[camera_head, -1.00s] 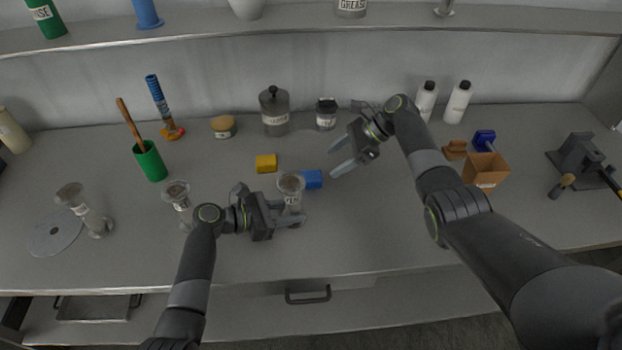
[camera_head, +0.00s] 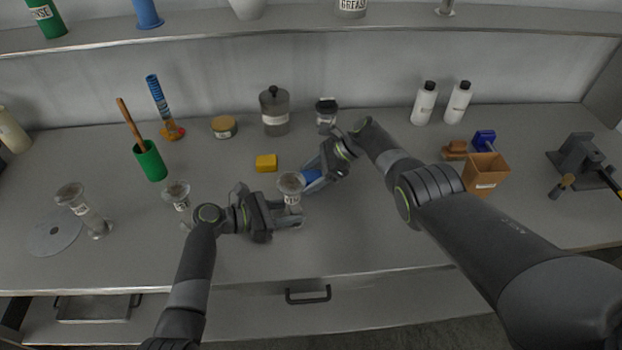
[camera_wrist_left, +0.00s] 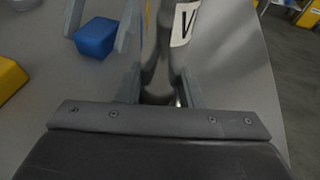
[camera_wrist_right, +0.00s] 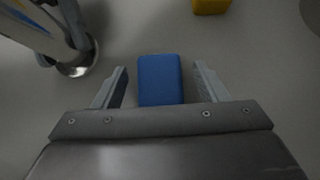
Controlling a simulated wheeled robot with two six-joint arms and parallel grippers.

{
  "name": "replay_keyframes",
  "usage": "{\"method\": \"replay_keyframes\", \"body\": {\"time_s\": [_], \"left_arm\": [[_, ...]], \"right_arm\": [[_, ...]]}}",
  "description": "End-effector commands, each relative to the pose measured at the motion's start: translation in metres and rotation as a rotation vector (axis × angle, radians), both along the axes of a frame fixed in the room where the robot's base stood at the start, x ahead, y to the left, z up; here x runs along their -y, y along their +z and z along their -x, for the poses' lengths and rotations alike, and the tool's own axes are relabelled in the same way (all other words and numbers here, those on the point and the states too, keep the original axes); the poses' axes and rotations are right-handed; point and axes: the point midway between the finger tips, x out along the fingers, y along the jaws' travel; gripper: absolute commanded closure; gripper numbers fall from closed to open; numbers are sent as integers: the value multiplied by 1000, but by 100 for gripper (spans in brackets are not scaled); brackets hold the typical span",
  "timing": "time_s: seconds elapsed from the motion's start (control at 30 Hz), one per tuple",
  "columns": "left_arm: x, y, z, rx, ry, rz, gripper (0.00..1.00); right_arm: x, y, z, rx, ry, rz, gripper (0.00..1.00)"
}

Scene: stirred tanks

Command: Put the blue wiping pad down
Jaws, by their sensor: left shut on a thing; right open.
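The blue wiping pad (camera_wrist_right: 160,80) lies on the bench top between the open fingers of my right gripper (camera_wrist_right: 160,88), with a gap on each side. The pad also shows in the head view (camera_head: 308,176), partly covered by the right gripper (camera_head: 318,180), and in the left wrist view (camera_wrist_left: 96,37). My left gripper (camera_head: 290,215) is shut on the stem of a labelled tank (camera_head: 291,183), which stands upright just left of the pad. The tank's label shows in the left wrist view (camera_wrist_left: 184,22).
A yellow block (camera_head: 266,163) lies behind the pad. Another labelled tank (camera_head: 177,195) stands left of my left gripper. A grey lidded jar (camera_head: 274,112) and a small dark-lidded jar (camera_head: 326,112) stand at the back. The front strip of bench is clear.

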Motion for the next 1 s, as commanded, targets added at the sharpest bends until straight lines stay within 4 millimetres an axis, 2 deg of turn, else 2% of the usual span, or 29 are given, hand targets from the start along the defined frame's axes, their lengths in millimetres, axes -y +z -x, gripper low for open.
{"method": "replay_keyframes", "body": {"time_s": [0.4, 0.8, 1.0], "left_arm": [[0, 0, 0, 0, 0, 0, 79], [0, 0, 0, 0, 0, 0, 79], [0, 0, 0, 0, 0, 0, 79]], "right_arm": [[-3, -3, 0, 1, -1, 2, 35], [-2, -3, 0, 1, -1, 2, 85], [-2, -3, 0, 1, -1, 2, 85]]}}
